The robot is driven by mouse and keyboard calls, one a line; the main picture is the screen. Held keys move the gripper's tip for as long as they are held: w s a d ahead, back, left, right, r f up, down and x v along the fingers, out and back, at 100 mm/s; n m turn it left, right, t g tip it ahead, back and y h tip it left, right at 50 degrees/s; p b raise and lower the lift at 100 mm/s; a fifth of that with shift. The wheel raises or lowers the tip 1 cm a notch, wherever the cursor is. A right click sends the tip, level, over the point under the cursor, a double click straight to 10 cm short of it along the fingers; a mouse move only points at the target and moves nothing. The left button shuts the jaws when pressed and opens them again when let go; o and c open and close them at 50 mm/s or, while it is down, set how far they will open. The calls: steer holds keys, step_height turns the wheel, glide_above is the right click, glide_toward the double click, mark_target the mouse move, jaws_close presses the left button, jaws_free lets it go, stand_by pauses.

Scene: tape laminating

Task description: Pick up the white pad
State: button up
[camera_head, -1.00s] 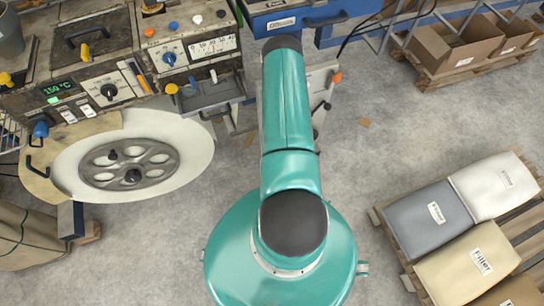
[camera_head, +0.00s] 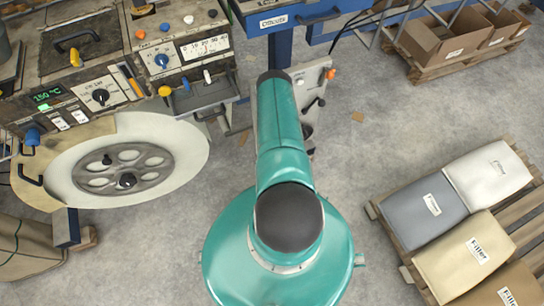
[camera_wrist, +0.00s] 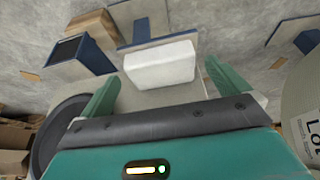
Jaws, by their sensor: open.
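In the wrist view, the white pad (camera_wrist: 160,64) is a pale block with rounded edges, lying on a flat grey surface (camera_wrist: 160,95). My gripper (camera_wrist: 161,72) is open, with one green finger to the left of the pad and one to the right. The pad is between or just beyond the fingertips; I cannot tell the exact depth. Neither finger visibly touches it. In the head view, my arm hides the gripper, and I cannot make out the pad there.
A worn machine (camera_head: 100,95) with knobs and a large round disc (camera_head: 190,150) stands at left. A blue bench (camera_head: 285,45) is at the back. A pallet (camera_head: 520,215) with several sacks stands at right, and cardboard boxes (camera_head: 440,45) are behind. Grey floor lies between.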

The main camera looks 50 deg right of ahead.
steer(key=shift+x, duration=1.1)
steer(key=c, duration=0.9)
steer(key=shift+r, duration=0.15)
steer(key=shift+r, duration=0.5)
steer(key=s+a+r, duration=0.9)
steer(key=s+r, duration=0.1)
steer(key=r, duration=0.1)
steer(key=shift+s+a+r, duration=0.15)
steer(key=shift+s+r, duration=0.1)
steer(key=shift+r, duration=0.1)
